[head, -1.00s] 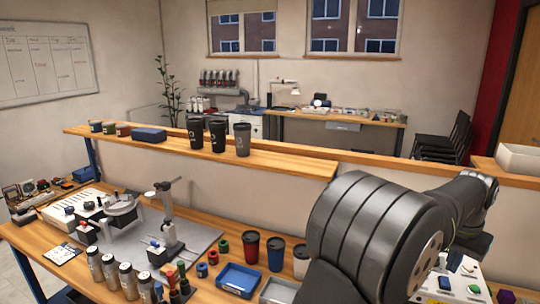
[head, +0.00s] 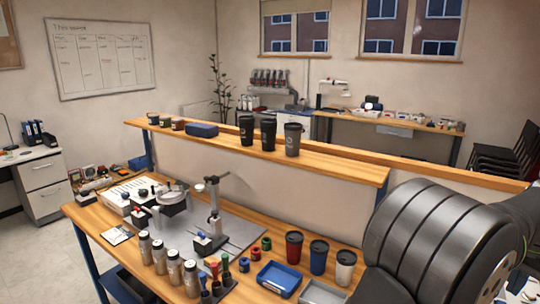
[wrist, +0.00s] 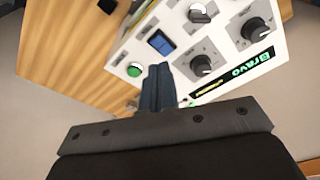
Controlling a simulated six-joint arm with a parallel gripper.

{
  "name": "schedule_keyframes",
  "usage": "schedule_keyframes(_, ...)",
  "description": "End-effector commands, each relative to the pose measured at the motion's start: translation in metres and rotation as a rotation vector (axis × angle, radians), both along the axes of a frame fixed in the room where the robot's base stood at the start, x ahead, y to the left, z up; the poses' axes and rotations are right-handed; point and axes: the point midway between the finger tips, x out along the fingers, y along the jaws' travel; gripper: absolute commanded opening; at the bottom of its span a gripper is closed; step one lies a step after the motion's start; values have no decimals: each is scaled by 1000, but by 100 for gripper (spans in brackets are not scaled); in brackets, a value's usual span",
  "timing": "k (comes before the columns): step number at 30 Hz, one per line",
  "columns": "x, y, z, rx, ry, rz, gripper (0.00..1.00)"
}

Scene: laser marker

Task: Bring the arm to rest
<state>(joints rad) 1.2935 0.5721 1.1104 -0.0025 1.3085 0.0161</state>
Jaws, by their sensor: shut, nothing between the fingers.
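My gripper (wrist: 157,88) shows in the wrist view with its two dark fingers pressed together and nothing between them. It is above a white control panel (wrist: 183,57) with black knobs, a green button (wrist: 135,69) and a blue rocker switch (wrist: 160,41). I cannot tell how far the fingertips are above the panel. In the head view my large grey arm link fills the lower right, and the gripper is out of sight there.
The workbench (head: 88,217) holds a metal marking stand (head: 214,210), several steel tumblers (head: 160,257), a blue tray (head: 278,279) and lidded cups (head: 318,257). Open floor (head: 35,250) lies at the left.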

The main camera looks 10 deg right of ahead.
Motion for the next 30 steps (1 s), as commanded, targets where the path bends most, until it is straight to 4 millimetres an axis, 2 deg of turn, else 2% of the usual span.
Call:
schedule_keyframes(6,0,1,-34,3,1,0,0)
schedule_keyframes(12,0,0,-49,2,1,0,0)
schedule_keyframes(25,0,0,-46,0,0,0,0)
schedule_keyframes(30,0,0,-29,-3,-1,0,0)
